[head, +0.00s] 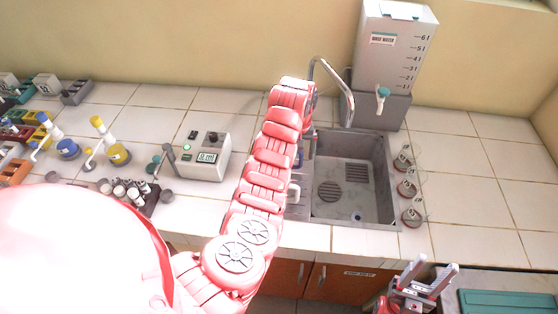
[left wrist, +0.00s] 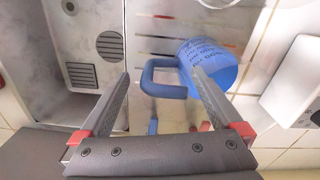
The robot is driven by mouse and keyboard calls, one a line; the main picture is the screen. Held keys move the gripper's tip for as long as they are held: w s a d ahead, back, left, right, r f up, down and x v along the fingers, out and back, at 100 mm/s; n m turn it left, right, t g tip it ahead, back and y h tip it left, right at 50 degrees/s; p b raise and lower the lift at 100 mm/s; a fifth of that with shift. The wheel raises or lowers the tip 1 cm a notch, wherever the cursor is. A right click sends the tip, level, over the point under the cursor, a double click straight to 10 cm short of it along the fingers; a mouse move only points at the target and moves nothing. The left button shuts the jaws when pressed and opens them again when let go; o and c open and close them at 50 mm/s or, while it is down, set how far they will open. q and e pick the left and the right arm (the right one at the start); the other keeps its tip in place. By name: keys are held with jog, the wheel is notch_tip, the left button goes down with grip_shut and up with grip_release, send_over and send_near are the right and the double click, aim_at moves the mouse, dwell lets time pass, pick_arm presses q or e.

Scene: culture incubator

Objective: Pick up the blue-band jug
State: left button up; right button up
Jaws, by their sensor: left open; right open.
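The blue jug (left wrist: 212,66), with dark handwriting on its side, shows in the left wrist view right of centre. Its blue loop handle (left wrist: 153,78) lies between the fingertips of my left gripper (left wrist: 160,78). The gripper is open, with a gap around the handle. My right gripper (head: 424,276) is open and empty at the lower right, in front of the counter.
The sink (head: 345,212) lies just right of my left arm, with a tap and a large water tank (head: 392,52) behind. A white instrument box (head: 203,153) stands to the left. Several glass vessels line the sink's right side; counter further right is clear.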

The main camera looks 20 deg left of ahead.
aim_at(295, 166)
pick_arm(q)
jog(key=f+p, duration=0.1)
jog(key=f, duration=0.1)
jog(key=f+p, duration=0.1)
jog(key=f, duration=0.1)
jog(key=shift+s+a+p, duration=0.1)
jog(key=shift+s+p, duration=0.1)
jog(key=shift+p, duration=0.2)
jog(key=shift+f, duration=0.5)
grip_shut()
